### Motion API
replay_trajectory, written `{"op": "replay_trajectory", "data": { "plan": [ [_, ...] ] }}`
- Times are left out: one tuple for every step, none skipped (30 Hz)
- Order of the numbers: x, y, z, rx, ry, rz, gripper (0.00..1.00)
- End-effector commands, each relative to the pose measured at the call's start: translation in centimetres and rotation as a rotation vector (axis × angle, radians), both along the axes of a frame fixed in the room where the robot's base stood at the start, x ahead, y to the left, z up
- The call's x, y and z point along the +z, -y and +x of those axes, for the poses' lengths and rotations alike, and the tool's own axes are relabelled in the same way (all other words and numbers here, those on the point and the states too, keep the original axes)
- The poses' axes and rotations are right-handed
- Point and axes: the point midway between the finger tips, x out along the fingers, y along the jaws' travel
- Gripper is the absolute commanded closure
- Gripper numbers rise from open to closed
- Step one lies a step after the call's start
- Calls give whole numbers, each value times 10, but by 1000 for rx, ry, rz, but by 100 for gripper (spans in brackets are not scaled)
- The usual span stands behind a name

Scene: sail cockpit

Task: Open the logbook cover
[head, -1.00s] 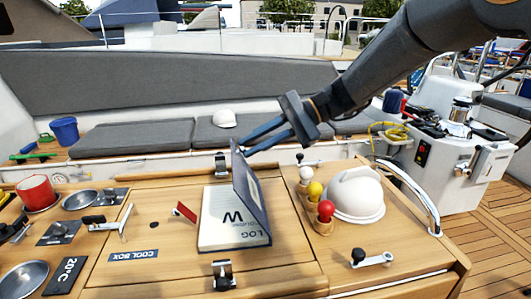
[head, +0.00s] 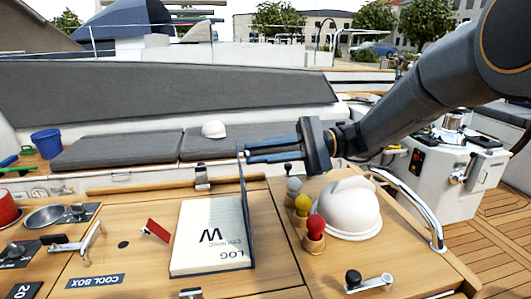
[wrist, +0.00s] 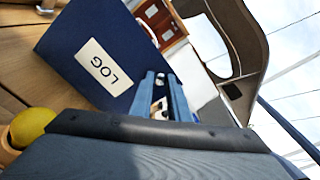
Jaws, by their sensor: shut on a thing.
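The logbook (head: 206,240) lies on the wooden console with its pages showing. Its dark blue cover (head: 247,225) stands roughly upright along the book's right side, seen nearly edge-on in the head view. In the wrist view the cover (wrist: 75,45) shows its blue outer face with a white LOG label. My gripper (head: 246,156) is shut on the cover's upper far corner, its fingers pointing left. In the wrist view the fingers of my gripper (wrist: 160,80) reach to the cover's edge; the exact contact is partly hidden.
Right of the book stand grey, yellow (head: 302,205) and red (head: 315,228) knobs and a white dome (head: 350,208). A black-knobbed lever (head: 368,283) is in front. A red flap (head: 156,230) and metal latch (head: 202,177) are near the book.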

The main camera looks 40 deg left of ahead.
Motion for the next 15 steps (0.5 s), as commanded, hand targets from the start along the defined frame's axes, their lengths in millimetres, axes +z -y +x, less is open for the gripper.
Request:
{"op": "replay_trajectory", "data": {
  "plan": [
    [0,0,0,1,-1,0,100],
    [0,0,0,1,-1,0,100],
    [0,0,0,1,-1,0,100],
    [0,0,0,0,-1,-1,100],
    [0,0,0,0,-1,-1,100],
    [0,1,0,0,-1,-1,100],
    [0,1,1,-1,0,-1,81],
    [0,1,1,-1,0,-1,76],
    [0,1,1,-1,0,-1,69],
    [0,1,1,-1,0,-1,66],
    [0,1,1,-1,0,-1,66],
    [0,1,1,-2,0,-1,66],
    [0,1,1,-2,0,-1,66],
    [0,1,1,-1,1,-2,66],
    [0,1,1,-2,0,-1,66]
  ]
}}
